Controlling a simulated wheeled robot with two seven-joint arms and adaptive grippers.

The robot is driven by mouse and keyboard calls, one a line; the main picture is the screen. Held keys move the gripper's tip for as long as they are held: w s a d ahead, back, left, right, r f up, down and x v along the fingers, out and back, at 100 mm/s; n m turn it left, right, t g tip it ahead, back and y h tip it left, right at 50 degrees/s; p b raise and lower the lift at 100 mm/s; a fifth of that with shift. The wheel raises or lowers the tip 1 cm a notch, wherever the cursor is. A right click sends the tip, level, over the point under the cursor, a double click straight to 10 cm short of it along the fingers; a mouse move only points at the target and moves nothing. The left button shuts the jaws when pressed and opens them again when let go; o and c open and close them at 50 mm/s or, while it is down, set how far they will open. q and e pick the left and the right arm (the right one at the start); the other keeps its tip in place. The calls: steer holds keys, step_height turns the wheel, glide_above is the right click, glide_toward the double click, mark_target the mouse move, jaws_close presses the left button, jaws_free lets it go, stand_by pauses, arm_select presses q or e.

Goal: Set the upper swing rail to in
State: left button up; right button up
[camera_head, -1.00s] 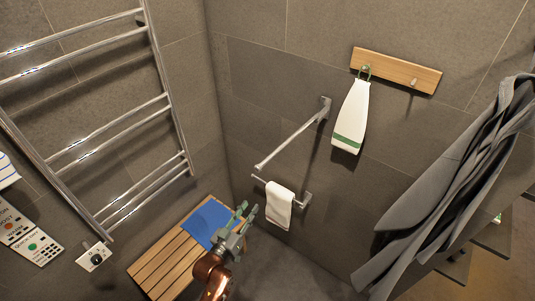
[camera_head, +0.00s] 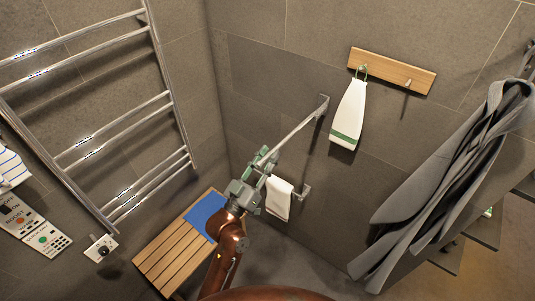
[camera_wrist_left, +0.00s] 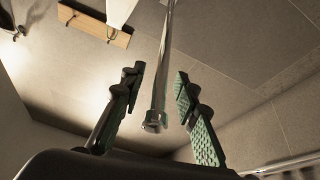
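The upper swing rail (camera_head: 302,128) is a chrome bar on the wall bracket (camera_head: 323,103), standing out from the wall with its free end toward me. My left gripper (camera_head: 267,160) is at that free end. In the left wrist view the rail (camera_wrist_left: 161,90) runs between the two open fingers of my left gripper (camera_wrist_left: 160,75), with a gap to each side. The lower rail (camera_head: 307,192) is below it, with a white towel (camera_head: 279,198) hanging over it, partly behind my gripper. My right gripper is not in view.
A wooden bench (camera_head: 165,257) with a blue cloth (camera_head: 202,214) stands below my left arm. A green-striped towel (camera_head: 347,115) hangs from a wooden hook board (camera_head: 392,70). A grey robe (camera_head: 440,185) hangs at right. A chrome ladder rack (camera_head: 112,128) is on the left wall.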

arm_select(q)
steer(key=shift+w+d, duration=0.1)
steer(key=shift+w, duration=0.1)
steer(key=shift+c, duration=0.3)
jaws_close()
stand_by(0.3)
